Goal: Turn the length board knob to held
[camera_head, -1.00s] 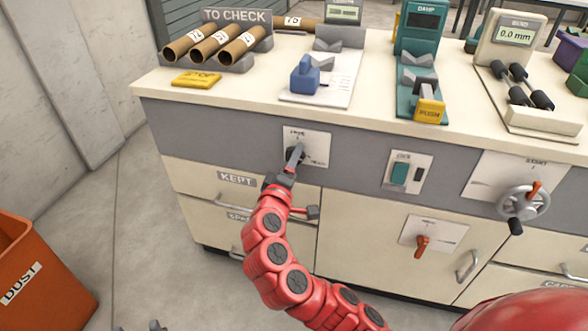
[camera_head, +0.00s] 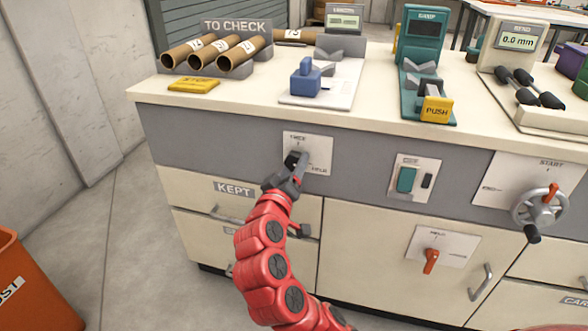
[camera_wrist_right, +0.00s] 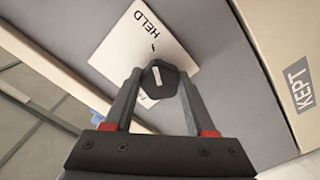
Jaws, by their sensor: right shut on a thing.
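The length board knob (camera_wrist_right: 158,80) is dark, with a short white mark on its face. It sits on a white plate (camera_head: 318,150) on the cabinet's grey front band. The plate reads FREE at the top and HELD at the lower right in the head view. My right gripper (camera_wrist_right: 159,77) is shut on the knob, with one finger on each side. In the head view my right gripper (camera_head: 297,163) covers much of the knob. In the wrist view the HELD label and a tick show beyond the knob. I cannot tell which label the mark points to. My left gripper is not in view.
To the right are a switch plate (camera_head: 413,178), an orange lever (camera_head: 431,261) and a handwheel (camera_head: 540,208). Drawers, one marked KEPT (camera_head: 234,188), lie below. The worktop (camera_head: 255,97) holds tubes and devices. An orange bin (camera_head: 35,285) stands at left.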

